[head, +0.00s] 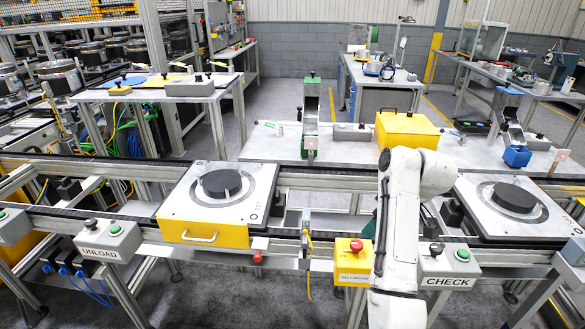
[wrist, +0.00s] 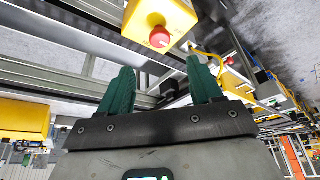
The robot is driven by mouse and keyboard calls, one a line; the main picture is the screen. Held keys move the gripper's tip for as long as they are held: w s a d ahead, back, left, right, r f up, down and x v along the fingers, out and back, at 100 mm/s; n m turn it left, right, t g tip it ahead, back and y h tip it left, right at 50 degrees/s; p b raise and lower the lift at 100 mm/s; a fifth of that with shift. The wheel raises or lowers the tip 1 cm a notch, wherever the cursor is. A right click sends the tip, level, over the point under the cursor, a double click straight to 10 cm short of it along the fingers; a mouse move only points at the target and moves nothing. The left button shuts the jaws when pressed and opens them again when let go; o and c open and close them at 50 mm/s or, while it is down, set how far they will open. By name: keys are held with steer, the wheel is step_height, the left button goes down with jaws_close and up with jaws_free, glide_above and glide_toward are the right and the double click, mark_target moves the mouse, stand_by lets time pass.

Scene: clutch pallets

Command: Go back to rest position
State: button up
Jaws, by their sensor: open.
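My gripper (wrist: 161,86) shows in the wrist view with two green fingers spread apart and nothing between them. A yellow button box (wrist: 158,18) with a red mushroom button (wrist: 160,37) lies beyond the fingertips in that view. In the head view my white arm stands in front of the conveyor, right of the middle, with a dark green finger part showing at its left side. The yellow box (head: 352,262) with its red button is just left of the arm there. The arm hides part of the conveyor.
A left pallet (head: 175,207) and a right pallet (head: 470,190), each bearing a black disc, sit on the conveyor (head: 325,183). The UNLOAD box (head: 108,240) and CHECK box (head: 447,268) are on the front rail. A yellow case (head: 407,131) stands on the table behind the arm.

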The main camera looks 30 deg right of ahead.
steer(key=s+a+f+m+g+h+b, duration=0.1)
steer(key=s+a+f, duration=0.4)
steer(key=s+f, duration=0.3)
steer(key=s+a+f+m+g+h+b, duration=0.1)
steer(key=s+a+f, duration=0.3)
steer(key=s+f, duration=0.35)
steer(key=s+a+f+b, duration=0.1)
steer(key=s+a+f, duration=0.1)
steer(key=s+a, duration=0.2)
steer(key=s+a+f+m+g, duration=0.1)
steer(key=s+a+f, duration=0.2)
steer(key=s, duration=0.8)
steer(key=shift+a+f+y+b, duration=0.2)
steer(key=shift+a+y+b, duration=0.2)
steer(key=shift+a, duration=0.85)
